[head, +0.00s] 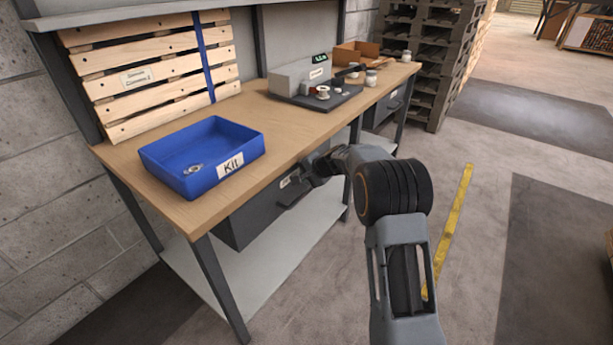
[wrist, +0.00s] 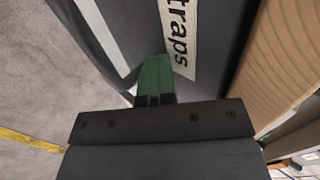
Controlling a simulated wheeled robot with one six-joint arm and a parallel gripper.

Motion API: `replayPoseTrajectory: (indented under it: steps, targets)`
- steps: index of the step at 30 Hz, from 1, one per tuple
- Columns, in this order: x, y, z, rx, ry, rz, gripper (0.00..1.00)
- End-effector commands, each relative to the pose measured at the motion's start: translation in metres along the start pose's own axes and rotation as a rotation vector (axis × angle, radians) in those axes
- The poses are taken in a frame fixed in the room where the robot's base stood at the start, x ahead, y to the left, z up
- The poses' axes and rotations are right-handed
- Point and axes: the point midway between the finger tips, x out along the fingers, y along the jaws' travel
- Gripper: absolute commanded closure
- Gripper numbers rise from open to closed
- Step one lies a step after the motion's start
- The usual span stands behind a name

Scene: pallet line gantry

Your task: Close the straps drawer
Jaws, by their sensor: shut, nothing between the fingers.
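The straps drawer (head: 250,220) is a dark grey drawer hanging under the front of the wooden workbench. In the wrist view its dark front (wrist: 218,50) fills the upper middle, with a white label whose letters "traps" can be read. How far it stands out from its housing cannot be told. My gripper (head: 308,180) is at the right part of the drawer front, below the bench edge. In the wrist view its green fingers (wrist: 155,68) are together and empty, close to the front beside the label. Whether they touch it cannot be told.
On the workbench (head: 135,170) stand a blue kit bin (head: 240,138), a grey scale (head: 300,75) and a cardboard box (head: 355,52). Another drawer (head: 385,105) hangs farther right. A lower shelf (head: 235,275) lies beneath. The floor at right is clear.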

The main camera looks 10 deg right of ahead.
Motion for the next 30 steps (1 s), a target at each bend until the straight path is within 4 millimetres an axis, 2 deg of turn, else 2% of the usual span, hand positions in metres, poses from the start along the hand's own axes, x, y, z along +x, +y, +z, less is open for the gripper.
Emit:
replayPoseTrajectory:
  steps: [1, 5, 11, 12, 15, 21, 30]
  targets:
    - [0.002, -0.004, 0.004, -0.003, -0.006, -0.007, 1.0]
    - [-0.002, 0.002, 0.004, -0.005, -0.006, -0.008, 1.0]
    - [-0.024, 0.025, -0.003, -0.006, -0.003, -0.006, 1.0]
    - [-0.039, 0.018, -0.002, -0.007, -0.004, -0.006, 1.0]
    - [-0.062, 0.018, -0.004, -0.005, -0.002, -0.006, 1.0]
    - [-0.099, 0.022, -0.007, 0.0, 0.003, -0.004, 1.0]
    - [-0.129, 0.018, -0.003, -0.009, -0.001, 0.0, 1.0]
